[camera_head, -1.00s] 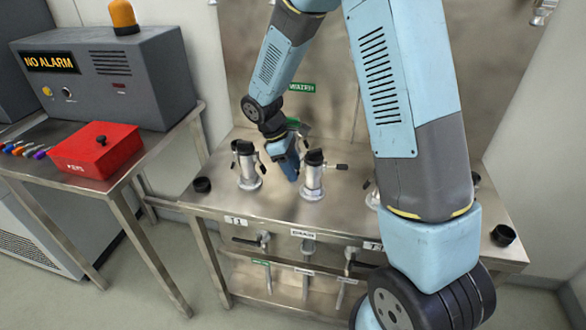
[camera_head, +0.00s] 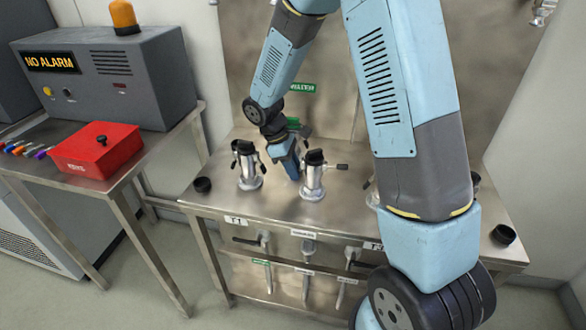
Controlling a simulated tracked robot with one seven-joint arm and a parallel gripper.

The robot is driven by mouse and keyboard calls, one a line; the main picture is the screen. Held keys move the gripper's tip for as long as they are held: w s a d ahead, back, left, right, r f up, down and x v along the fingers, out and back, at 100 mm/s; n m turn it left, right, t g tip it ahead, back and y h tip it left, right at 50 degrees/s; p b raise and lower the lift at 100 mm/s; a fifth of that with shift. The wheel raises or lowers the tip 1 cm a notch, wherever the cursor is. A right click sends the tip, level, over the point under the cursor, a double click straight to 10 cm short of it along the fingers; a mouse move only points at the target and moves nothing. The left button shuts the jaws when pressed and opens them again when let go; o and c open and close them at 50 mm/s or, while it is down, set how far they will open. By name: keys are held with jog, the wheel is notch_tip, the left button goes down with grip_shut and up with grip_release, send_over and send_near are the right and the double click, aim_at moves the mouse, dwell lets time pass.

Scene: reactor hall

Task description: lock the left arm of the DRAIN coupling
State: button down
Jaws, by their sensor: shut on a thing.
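The DRAIN coupling (camera_head: 312,182) is the middle silver fitting on the steel bench, upright with a dark top. Its right arm (camera_head: 338,167) sticks out sideways to the right. My gripper (camera_head: 295,172) points down close against the coupling's left side and is shut on the left arm there. The gripper's blue body hides most of that left arm, so its exact angle cannot be made out.
The T1 coupling (camera_head: 247,170) stands just left of my gripper. Another coupling is mostly hidden behind my arm. Black caps (camera_head: 202,185) lie at the bench's ends. A red box (camera_head: 97,152) sits on the left side table. Valve handles (camera_head: 262,240) hang along the bench front.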

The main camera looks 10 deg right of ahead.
jog(key=shift+d+f+h, duration=0.1)
jog(key=shift+d+h, duration=0.1)
jog(key=shift+h, duration=0.3)
jog(key=c, duration=1)
grip_release()
jog(key=v, duration=1.3)
jog(key=shift+w+a+r, duration=0.15)
jog(key=shift+w+r, duration=0.1)
jog(key=shift+w, duration=0.05)
